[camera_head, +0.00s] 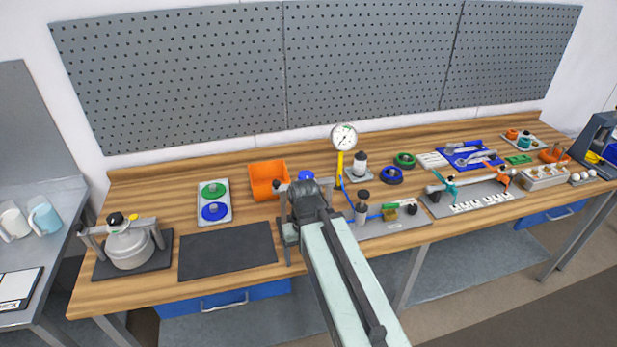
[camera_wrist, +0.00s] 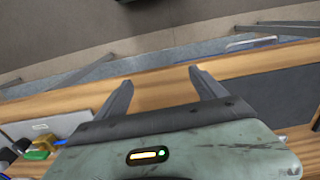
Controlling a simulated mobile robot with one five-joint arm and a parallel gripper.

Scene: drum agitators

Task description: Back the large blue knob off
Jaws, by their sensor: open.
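Several blue round parts show in the head view, and I cannot tell for sure which is the large blue knob. One blue knob (camera_head: 214,211) sits below a green knob (camera_head: 212,190) on a pale plate (camera_head: 226,204) at the left. Another blue round part (camera_head: 305,175) shows just behind my arm, its lower part hidden. My gripper (camera_wrist: 160,78) is open and empty in the wrist view, its fingers over the wooden bench's front edge. It is apart from both blue parts, neither of which shows in that view.
A dark mat (camera_head: 227,251) lies left of my arm. A lidded drum (camera_head: 129,247) stands at the far left. An orange bin (camera_head: 267,179) is behind the mat. A gauge (camera_head: 344,137) on a yellow stem and a crowded tray (camera_head: 405,222) stand right of my arm.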

